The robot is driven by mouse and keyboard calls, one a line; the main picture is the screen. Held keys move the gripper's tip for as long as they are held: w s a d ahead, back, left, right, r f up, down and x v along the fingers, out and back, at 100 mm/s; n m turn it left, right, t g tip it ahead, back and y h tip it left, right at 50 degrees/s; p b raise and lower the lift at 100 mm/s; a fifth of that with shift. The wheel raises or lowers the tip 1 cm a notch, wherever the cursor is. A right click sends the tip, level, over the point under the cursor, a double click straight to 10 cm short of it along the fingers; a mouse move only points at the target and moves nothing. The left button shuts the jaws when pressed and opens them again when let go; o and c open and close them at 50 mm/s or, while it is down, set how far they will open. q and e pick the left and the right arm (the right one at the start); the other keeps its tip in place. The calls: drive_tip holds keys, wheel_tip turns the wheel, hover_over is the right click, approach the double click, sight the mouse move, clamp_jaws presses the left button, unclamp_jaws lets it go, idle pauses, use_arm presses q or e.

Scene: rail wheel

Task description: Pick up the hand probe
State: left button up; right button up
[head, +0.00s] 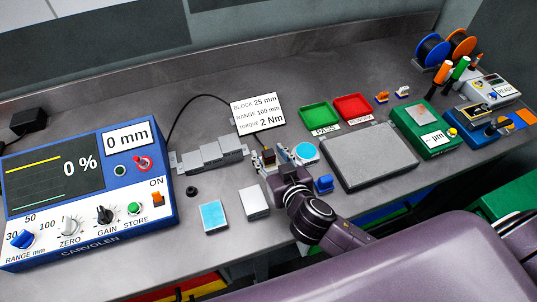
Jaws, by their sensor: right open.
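My right gripper (277,161) reaches in from the lower right and is open above the grey bench. A small dark block with an orange-brown top (268,156) sits between or just behind its fingers. It may be the hand probe, but the gripper hides much of it and I cannot tell whether the fingers touch it. A black cable (190,100) rises behind the blue meter and curves behind the label card. The blue meter (85,190) reads 0 % and 0 mm. My left gripper is not in view.
A stepped metal block (210,155) lies left of the gripper, and a round light-blue pad (306,152) lies right of it. Two small blocks (213,217) (254,202) lie in front. A grey plate (368,157), green tray (320,115) and red tray (353,107) stand to the right.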

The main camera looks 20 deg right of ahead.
drive_tip(key=c, duration=1.2)
clamp_jaws()
drive_tip(key=shift+r, duration=0.15)
